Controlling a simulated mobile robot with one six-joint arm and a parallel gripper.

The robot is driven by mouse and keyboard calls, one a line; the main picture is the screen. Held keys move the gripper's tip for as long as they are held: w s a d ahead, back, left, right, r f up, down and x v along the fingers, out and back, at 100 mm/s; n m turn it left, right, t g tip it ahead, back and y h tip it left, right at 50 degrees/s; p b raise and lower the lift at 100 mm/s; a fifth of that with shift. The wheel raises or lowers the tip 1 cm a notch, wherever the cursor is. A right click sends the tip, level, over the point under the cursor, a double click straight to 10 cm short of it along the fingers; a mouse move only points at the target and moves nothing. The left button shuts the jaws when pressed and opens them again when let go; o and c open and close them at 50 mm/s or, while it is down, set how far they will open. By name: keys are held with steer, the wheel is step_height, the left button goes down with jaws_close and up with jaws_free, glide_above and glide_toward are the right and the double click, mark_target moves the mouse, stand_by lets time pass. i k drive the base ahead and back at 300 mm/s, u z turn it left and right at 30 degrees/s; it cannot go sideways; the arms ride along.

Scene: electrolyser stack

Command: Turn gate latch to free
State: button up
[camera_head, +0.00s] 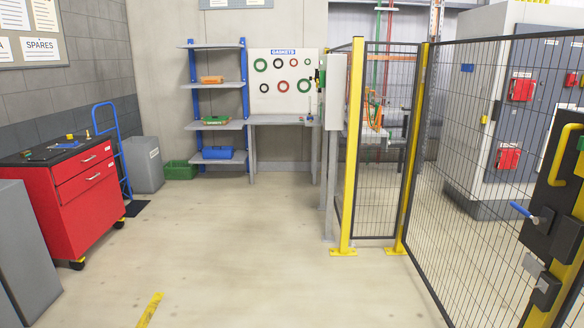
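A dark gate lock plate (552,185) is mounted on the mesh fence gate at the right edge of the head view. A blue latch handle (524,212) sticks out from it to the left, sloping slightly up toward its tip. A yellow pull handle (562,155) sits above the latch. Smaller grey and black boxes (546,290) are fixed below it near the yellow post. The mesh gate (480,150) looks closed, though its right edge is cut off. My gripper is not in view.
A red tool cart (85,200) and grey bins stand at left. Shelves (215,85) and a gasket board (285,85) are at the back. Yellow fence posts (350,150) stand at centre right. Grey cabinets with red boxes are behind the mesh. The middle floor (240,240) is clear.

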mark_target(537, 220)
steer(key=z, duration=4.35)
steer(key=i, duration=0.1)
steer(key=u, duration=3)
